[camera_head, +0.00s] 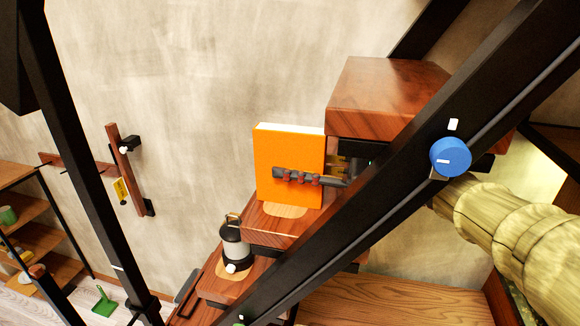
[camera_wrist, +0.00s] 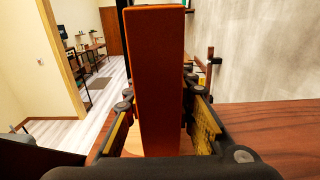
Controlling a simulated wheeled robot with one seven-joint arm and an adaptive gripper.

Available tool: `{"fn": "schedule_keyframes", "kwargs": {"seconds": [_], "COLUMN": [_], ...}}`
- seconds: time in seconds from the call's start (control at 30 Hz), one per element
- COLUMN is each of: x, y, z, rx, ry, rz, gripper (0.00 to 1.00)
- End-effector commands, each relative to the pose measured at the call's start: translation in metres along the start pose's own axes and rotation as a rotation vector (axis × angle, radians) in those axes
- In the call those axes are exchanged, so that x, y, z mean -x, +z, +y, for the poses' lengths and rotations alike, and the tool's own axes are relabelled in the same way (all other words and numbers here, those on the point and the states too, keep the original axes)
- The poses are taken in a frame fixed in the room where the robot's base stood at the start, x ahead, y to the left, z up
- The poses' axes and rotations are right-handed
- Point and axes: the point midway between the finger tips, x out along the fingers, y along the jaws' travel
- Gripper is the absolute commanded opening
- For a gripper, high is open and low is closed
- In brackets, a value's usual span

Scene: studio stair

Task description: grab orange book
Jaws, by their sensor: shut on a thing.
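The orange book (camera_head: 285,160) stands upright on a wooden stair tread in the head view, its wide orange cover facing the camera and white page edges on top. My gripper (camera_head: 305,178) comes from the right, with one dark finger lying across the cover. In the wrist view the book (camera_wrist: 160,75) shows its narrow reddish-orange side between the two fingers of my gripper (camera_wrist: 162,128), which have yellow pads. The gripper is shut on the book. Whether the book's bottom touches the tread is hard to tell.
A black-and-white lantern (camera_head: 237,245) stands on the lower tread. A higher wooden stair block (camera_head: 385,95) is right of the book. A black diagonal rail with a blue knob (camera_head: 450,157) crosses in front. The plaster wall (camera_head: 200,90) is behind. A shelf (camera_head: 50,240) stands far left.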

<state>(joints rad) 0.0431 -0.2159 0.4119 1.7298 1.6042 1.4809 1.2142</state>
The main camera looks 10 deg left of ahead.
Motion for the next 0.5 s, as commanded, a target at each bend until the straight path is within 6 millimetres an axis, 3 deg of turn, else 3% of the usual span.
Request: {"fn": "schedule_keyframes", "kwargs": {"seconds": [0.5], "x": [-0.0003], "y": [0.0036], "z": [-0.0008], "rx": [0.001], "ry": [0.000], "rz": [-0.001], "gripper": [0.00]}}
